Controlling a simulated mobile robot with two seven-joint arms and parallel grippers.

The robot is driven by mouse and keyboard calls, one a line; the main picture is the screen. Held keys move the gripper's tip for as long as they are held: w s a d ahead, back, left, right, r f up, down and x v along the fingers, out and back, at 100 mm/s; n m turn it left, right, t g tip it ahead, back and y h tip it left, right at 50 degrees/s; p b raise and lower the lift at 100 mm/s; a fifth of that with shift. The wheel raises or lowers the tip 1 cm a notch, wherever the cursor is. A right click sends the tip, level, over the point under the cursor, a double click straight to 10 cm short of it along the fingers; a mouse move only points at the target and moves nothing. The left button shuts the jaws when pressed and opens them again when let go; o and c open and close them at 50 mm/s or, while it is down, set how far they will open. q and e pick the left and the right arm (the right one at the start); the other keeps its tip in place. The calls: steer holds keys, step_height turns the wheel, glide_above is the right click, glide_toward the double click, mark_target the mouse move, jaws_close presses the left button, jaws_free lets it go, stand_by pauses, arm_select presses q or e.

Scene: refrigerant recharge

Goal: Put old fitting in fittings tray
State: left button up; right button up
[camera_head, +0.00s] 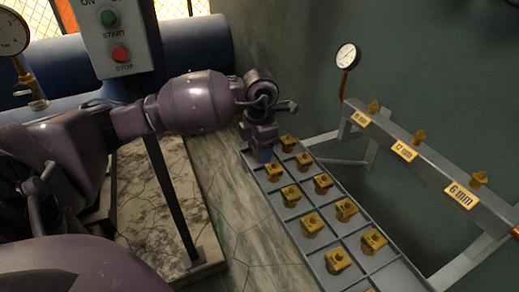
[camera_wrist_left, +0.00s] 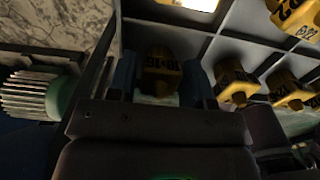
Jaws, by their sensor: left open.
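The fittings tray (camera_head: 287,221) is a grey compartmented tray holding several brass-yellow fittings, one to a compartment where I can see. My left gripper (camera_head: 263,153) is over the tray's far left end, pointing down. In the left wrist view, the open left gripper (camera_wrist_left: 160,82) has a dark yellow fitting (camera_wrist_left: 161,70) with printed marks between its two blue fingers. This fitting sits low, within or just over a corner compartment; contact with the fingers or tray floor cannot be made out. The gripper hides it in the head view. My right gripper is not in view.
A grey rail (camera_head: 428,172) with size labels and several brass fittings on top runs along the right. A pressure gauge (camera_head: 347,57) stands at its far end.

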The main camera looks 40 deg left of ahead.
arm_select(q)
step_height(320, 180, up, 12)
steer(key=p, duration=0.2)
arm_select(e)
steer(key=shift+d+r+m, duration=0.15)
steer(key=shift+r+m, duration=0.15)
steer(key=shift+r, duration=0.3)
arm_select(q)
steer(key=shift+f, duration=0.15)
step_height(320, 180, up, 7)
steer(key=p, duration=0.2)
steer(key=shift+p, duration=0.35)
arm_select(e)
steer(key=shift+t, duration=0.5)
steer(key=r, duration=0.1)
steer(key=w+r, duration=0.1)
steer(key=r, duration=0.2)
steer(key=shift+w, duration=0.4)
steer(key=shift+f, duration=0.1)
